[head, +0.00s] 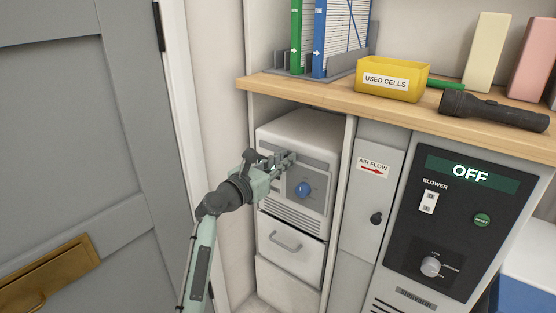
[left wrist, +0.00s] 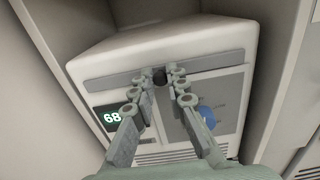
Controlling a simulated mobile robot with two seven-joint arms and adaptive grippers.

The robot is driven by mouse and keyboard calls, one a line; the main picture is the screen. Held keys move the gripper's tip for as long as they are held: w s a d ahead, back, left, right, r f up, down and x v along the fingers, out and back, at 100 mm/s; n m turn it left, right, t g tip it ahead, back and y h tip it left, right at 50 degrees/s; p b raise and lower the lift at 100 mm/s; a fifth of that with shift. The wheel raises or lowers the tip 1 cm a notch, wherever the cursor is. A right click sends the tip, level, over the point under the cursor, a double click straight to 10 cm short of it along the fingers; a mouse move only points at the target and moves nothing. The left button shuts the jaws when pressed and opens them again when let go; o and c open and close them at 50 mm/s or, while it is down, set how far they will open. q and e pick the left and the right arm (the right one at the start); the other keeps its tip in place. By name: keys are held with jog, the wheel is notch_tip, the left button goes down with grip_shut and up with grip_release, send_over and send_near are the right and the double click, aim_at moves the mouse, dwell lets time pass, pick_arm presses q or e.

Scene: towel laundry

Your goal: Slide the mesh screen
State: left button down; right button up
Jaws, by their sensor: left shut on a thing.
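A pale cabinet unit (head: 312,128) stands in the recess under the wooden shelf. A grey strip (left wrist: 212,62) runs across its upper front, which I take as the front edge of the mesh screen; no mesh shows. My left gripper (head: 288,160) reaches the unit's upper front from the left. In the left wrist view its fingertips (left wrist: 161,77) are closed in around a small dark tab at the middle of the strip. The fingers partly hide the tab and the panel below. My right gripper is not in view.
The AIR FLOW panel (head: 366,200) stands close on the right. The shelf edge (head: 300,95) overhangs above; a grey door (head: 70,150) is left.

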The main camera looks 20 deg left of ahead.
pick_arm(q)
jog(key=shift+r, duration=0.1)
jog(key=c, duration=1.5)
grip_release()
jog(key=shift+w, duration=0.15)
jog(key=shift+d, duration=0.1)
jog(key=v, duration=1.2)
